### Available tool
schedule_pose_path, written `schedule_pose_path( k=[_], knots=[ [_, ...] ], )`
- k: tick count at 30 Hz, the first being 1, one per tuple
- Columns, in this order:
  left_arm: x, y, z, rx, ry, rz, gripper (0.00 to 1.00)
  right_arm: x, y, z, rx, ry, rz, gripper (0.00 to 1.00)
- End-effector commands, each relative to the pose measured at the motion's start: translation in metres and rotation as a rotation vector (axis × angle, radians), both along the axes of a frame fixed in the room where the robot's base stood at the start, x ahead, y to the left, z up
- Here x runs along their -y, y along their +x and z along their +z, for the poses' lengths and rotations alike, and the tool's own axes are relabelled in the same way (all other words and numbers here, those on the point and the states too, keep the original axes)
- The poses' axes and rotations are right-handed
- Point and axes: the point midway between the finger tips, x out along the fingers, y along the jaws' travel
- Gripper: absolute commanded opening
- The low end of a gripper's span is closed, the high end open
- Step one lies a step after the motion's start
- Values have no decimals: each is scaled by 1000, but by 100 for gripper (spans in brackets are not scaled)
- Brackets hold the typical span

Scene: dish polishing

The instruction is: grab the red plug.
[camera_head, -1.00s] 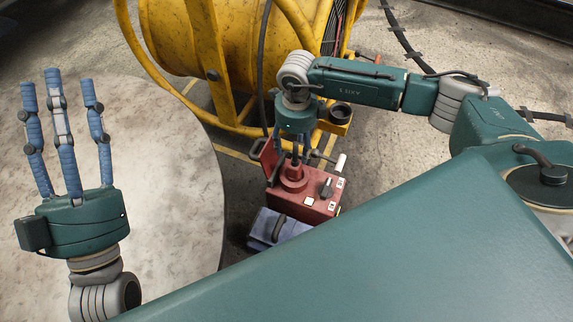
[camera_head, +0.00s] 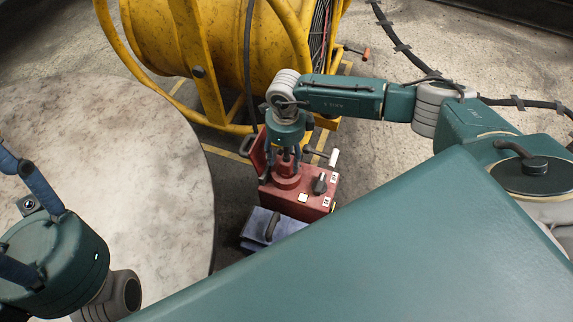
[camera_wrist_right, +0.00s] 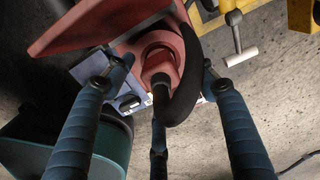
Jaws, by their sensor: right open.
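The red plug (camera_wrist_right: 158,62), with a thick black cable curving from it, sits on the red box (camera_head: 305,198). In the head view it is partly hidden by my right gripper (camera_head: 285,160), which is right above it and points down. In the wrist view the blue fingers of my right gripper (camera_wrist_right: 160,88) are spread around the plug with gaps on both sides; it is open. I cannot tell whether any finger touches the plug. My left gripper (camera_head: 40,235) is at the lower left, fingers apart and empty, fingertips out of frame.
A red lid (camera_head: 260,150) stands up beside the plug. A blue-grey case (camera_head: 262,228) lies in front of the red box. A yellow cable reel (camera_head: 205,45) is behind. A round pale table (camera_head: 140,160) at left is bare. A black cable (camera_head: 395,40) runs across the floor.

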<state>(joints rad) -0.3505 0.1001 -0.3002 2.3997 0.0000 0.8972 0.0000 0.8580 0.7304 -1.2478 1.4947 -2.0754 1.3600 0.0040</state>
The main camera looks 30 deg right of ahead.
Motion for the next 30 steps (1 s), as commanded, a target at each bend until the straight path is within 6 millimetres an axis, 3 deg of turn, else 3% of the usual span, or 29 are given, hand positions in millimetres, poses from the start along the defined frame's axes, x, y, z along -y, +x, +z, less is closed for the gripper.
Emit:
schedule_pose_path(
  k=[4,13,21,30],
  knots=[
    [0,-1,-10,6,-2,0,48,0,0,-20,0,1,-1,56],
    [0,-1,-9,4,-1,0,48,0,0,-22,1,1,0,56],
    [0,-1,-10,4,-1,0,48,0,0,-22,1,1,0,4],
    [0,-1,-9,3,-1,-1,48,0,1,-19,4,2,-1,1]
  ],
)
